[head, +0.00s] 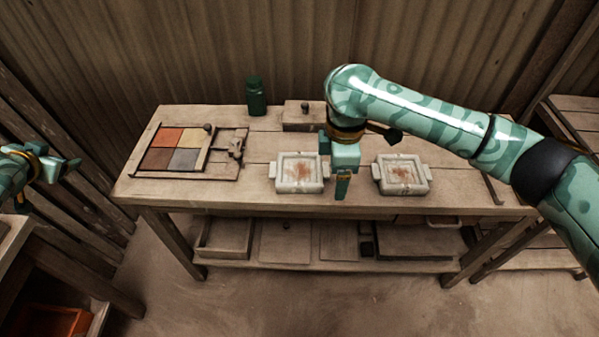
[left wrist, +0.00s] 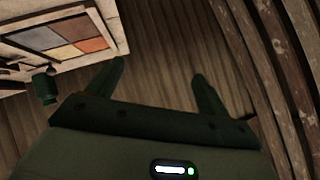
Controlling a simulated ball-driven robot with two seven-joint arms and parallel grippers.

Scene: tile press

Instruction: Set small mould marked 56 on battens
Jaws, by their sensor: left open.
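Two small pale moulds with rusty stains in their hollows stand on the workbench: the left mould (head: 299,173) and the right mould (head: 403,174). I cannot read a 56 on either. My right gripper (head: 342,188) points down between them, nearer the left mould; it is seen edge-on, so its opening is unclear. My left gripper (head: 60,168) is at the left edge, away from the bench and both moulds. In the left wrist view its two fingers (left wrist: 157,85) are apart with nothing between them. I cannot pick out the battens for certain.
A tray of coloured tiles (head: 139,173) lies on the bench's left part. A green bottle (head: 256,96) and a wooden block (head: 296,118) stand at the back. The lower shelf (head: 300,266) holds trays and boards. An orange bin (head: 50,322) is at lower left.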

